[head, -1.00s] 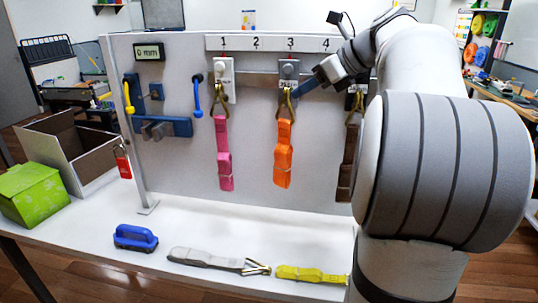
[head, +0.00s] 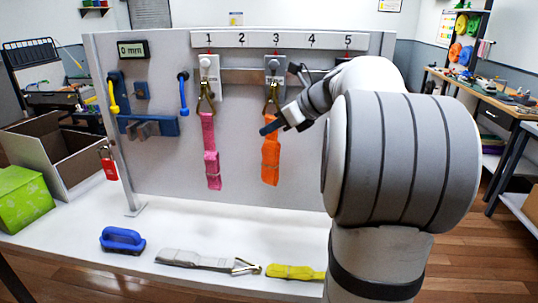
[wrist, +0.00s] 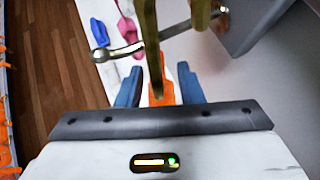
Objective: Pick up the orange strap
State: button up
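The orange strap (head: 270,162) hangs from a gold clip (head: 271,95) on the grey hook plate under number 3 of the wall panel. My gripper (head: 270,127) is at the strap's upper part, just below the clip, and its blue fingers cover a bit of the strap. In the wrist view the orange strap (wrist: 162,92) shows between the two blue fingers (wrist: 158,88), with a visible gap on each side. The gripper is open. The gold clip (wrist: 150,45) crosses the view just beyond the fingers. My arm hides part of the panel to the right.
A pink strap (head: 210,150) hangs left of the orange one. A grey strap (head: 195,259), a yellow strap (head: 295,272) and a blue handled block (head: 122,240) lie on the white table. A red padlock (head: 108,163) and an open box (head: 60,155) are at the left.

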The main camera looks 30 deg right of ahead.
jog(key=shift+w+a+f, duration=0.25)
jog(key=shift+w+f, duration=0.1)
jog(key=shift+c, duration=0.5)
grip_shut()
